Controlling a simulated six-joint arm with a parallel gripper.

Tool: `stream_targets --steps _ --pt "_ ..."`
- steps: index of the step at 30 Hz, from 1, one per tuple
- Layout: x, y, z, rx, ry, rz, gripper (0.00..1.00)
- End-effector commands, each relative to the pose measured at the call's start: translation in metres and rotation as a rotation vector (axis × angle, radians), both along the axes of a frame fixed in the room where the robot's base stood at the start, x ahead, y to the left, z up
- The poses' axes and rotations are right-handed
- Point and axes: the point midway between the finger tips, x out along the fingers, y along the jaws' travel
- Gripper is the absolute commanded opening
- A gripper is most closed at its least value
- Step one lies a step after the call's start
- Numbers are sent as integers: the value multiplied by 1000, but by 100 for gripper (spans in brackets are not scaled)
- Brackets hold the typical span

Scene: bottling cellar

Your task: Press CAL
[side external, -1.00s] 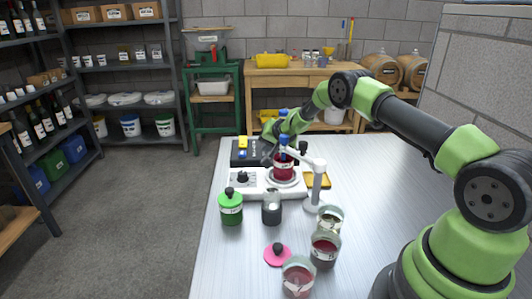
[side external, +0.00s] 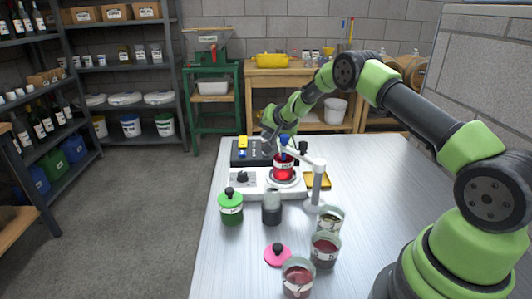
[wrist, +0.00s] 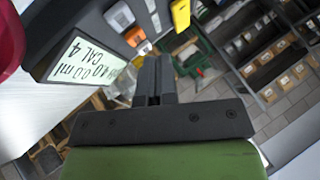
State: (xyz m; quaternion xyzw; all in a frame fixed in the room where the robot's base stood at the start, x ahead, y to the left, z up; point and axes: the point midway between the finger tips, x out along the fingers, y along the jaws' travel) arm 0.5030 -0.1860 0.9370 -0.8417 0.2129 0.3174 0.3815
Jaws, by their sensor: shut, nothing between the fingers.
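A dark control box (side external: 240,158) stands at the back of the white table. It carries a yellow button (side external: 242,141), which also shows in the wrist view (wrist: 180,13). In the side view, my gripper (side external: 268,143) is by the box's right part; contact cannot be told.
A white stirrer (side external: 240,178) stands in front of the box, with a beaker of bright red liquid (side external: 283,168) on it. A white stand (side external: 317,185) rises beside it. A green-lidded jar (side external: 231,208) and several other jars are nearer. The table's right side is clear.

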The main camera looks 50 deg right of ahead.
Motion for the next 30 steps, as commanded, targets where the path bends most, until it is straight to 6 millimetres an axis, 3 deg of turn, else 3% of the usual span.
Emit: stream_targets --steps 8,27,30 --pt "0 0 24 -1 -1 1 0" --pt "0 0 25 0 0 0 0" --pt "0 5 34 1 -4 11 0"
